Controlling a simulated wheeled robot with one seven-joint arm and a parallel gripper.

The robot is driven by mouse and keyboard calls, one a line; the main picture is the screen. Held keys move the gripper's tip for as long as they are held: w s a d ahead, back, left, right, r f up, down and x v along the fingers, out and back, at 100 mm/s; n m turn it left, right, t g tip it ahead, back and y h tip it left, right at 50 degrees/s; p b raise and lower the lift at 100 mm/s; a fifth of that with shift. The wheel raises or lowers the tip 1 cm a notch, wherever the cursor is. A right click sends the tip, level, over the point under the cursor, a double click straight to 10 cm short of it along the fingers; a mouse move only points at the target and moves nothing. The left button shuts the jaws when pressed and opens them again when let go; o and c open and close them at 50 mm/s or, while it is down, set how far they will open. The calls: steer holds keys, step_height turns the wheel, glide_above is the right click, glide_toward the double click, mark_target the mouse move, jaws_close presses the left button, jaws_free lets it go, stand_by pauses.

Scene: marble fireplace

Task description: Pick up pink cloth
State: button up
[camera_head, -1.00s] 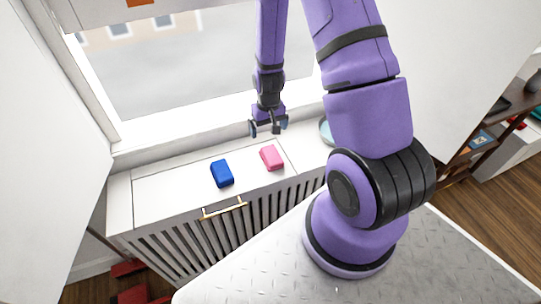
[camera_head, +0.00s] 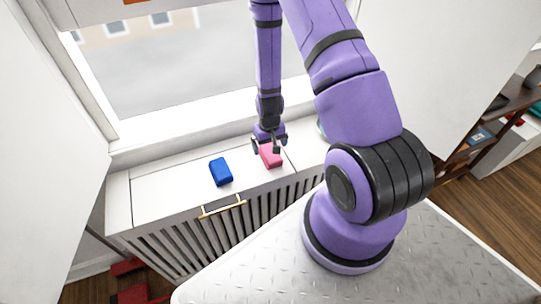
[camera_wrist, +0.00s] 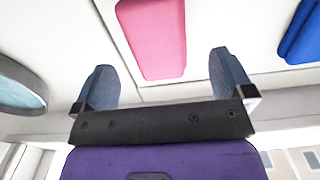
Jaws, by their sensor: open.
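The pink cloth (camera_head: 271,158), a small folded block, lies on the white top of the slatted cabinet under the window. My gripper (camera_head: 267,146) is over its far part in the head view and hides some of it. In the wrist view my gripper (camera_wrist: 163,80) is open, with its two fingertips apart and nothing between them. The pink cloth (camera_wrist: 153,38) shows there just beyond the fingertips, lined up with the gap. Whether a finger touches it cannot be told.
A blue folded cloth (camera_head: 221,172) lies left of the pink one, and shows at the right in the wrist view (camera_wrist: 302,35). A round pale-blue dish (camera_wrist: 20,88) is on the other side. The window sill (camera_head: 200,137) runs behind. The cabinet top's left part is clear.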

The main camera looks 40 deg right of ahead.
mark_target(270, 152)
steer(key=shift+s+d+f, duration=0.1)
steer(key=shift+s+f, duration=0.05)
steer(key=shift+f, duration=2)
steer(key=c, duration=1.1)
steer(key=shift+r, duration=0.2)
